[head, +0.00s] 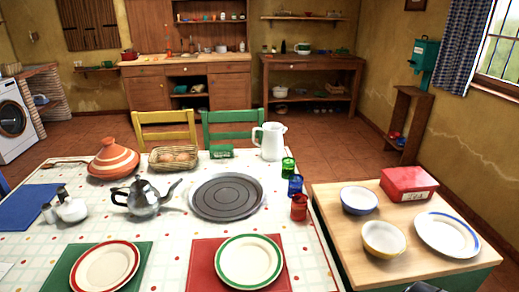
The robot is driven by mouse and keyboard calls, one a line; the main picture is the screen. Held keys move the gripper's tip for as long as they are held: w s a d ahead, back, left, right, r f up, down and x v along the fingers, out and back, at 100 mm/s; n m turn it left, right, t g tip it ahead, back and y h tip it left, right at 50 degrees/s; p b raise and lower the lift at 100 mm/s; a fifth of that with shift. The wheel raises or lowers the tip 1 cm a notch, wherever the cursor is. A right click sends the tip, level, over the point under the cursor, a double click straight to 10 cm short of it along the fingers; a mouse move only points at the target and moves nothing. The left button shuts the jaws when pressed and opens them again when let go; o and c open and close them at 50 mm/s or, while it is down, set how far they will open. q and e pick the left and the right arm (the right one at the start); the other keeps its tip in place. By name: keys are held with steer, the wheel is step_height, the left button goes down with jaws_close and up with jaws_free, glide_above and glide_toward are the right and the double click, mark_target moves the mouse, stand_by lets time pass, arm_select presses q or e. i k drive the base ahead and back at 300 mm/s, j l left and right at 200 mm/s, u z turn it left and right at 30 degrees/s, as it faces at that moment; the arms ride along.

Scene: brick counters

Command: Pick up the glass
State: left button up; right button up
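Three small coloured glasses stand in a row near the right edge of the dining table (178,270). The green glass (288,167) is farthest back, the blue glass (295,186) is in the middle, and the red glass (299,207) is nearest. All three look upright and uncovered. Neither of my grippers can be made out in the head view. A small dark shape is cut off at the bottom edge on the right, and I cannot tell what it is.
A white pitcher (270,142) stands behind the glasses. A dark round tray (227,197) and a metal teapot (144,196) are left of them. A green-rimmed plate (249,261) lies nearer. A wooden side counter (335,211) on the right holds bowls, a plate and a red box (408,184).

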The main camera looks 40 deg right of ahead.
mark_target(288, 168)
steer(key=z, duration=1.6)
